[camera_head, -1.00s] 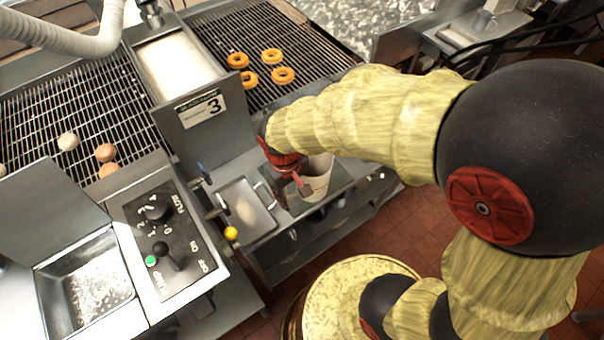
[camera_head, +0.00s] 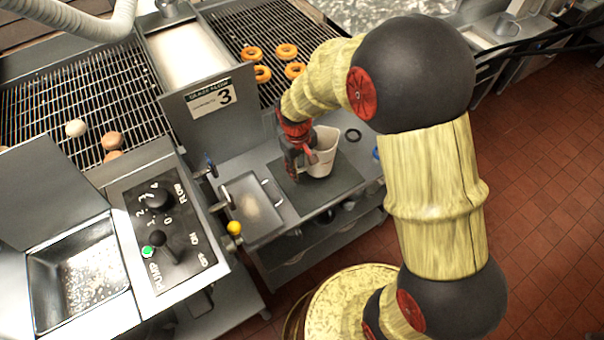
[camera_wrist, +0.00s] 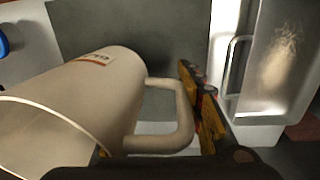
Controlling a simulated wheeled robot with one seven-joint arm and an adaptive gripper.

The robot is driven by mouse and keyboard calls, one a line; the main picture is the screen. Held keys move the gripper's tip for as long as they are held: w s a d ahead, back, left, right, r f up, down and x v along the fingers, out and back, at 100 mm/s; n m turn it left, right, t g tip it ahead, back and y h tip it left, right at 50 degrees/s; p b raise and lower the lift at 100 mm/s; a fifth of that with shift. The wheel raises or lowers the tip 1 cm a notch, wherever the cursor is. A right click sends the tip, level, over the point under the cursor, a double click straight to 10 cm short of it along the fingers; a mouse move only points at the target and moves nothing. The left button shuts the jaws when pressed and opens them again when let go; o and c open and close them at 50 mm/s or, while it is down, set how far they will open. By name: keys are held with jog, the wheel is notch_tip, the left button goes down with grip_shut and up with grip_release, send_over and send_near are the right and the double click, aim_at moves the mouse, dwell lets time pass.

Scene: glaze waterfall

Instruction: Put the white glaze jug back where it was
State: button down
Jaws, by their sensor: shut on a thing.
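The white glaze jug (camera_head: 325,152) is over the dark mat (camera_head: 345,181) on the steel counter, open top up. I cannot tell whether its base touches the mat. My gripper (camera_head: 309,151) is at the jug's left side, shut on its handle. In the wrist view the jug (camera_wrist: 85,100) fills the left, with a label on its side, and its handle (camera_wrist: 186,112) runs between the fingers. The dark mat (camera_wrist: 160,35) lies behind the jug.
A metal tray (camera_head: 238,188) sits left of the mat; it also shows in the wrist view (camera_wrist: 270,112). A black ring (camera_head: 353,135) lies behind the jug. A rack with orange rings (camera_head: 250,52) is behind.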

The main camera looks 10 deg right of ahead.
jog(key=shift+f+b, duration=0.35)
jog(key=shift+f, duration=0.9)
jog(key=shift+s+f, duration=0.1)
jog(key=c, duration=1.2)
grip_release()
